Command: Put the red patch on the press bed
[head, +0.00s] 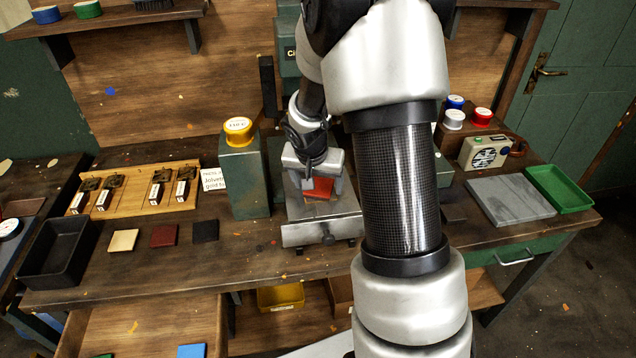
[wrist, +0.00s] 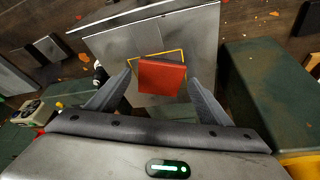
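The red patch (head: 318,188) is a small square at the grey press bed (head: 322,230). In the wrist view the red patch (wrist: 162,77) overlaps the yellow square outline on the bed (wrist: 200,40), covering most of its inside. My gripper (head: 316,178) is directly above the bed, pointing down. In the wrist view its two fingers (wrist: 160,82) stand apart on either side of the patch, with a narrow gap visible at each side. The patch appears to lie on the bed, but its exact contact is hard to see.
A green box (head: 243,180) with a yellow roll on top stands left of the press. Tan, dark red and black patches (head: 164,235) lie on the bench to the left, near a black tray (head: 60,252). A grey slab (head: 510,199) and green tray (head: 560,188) are at right.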

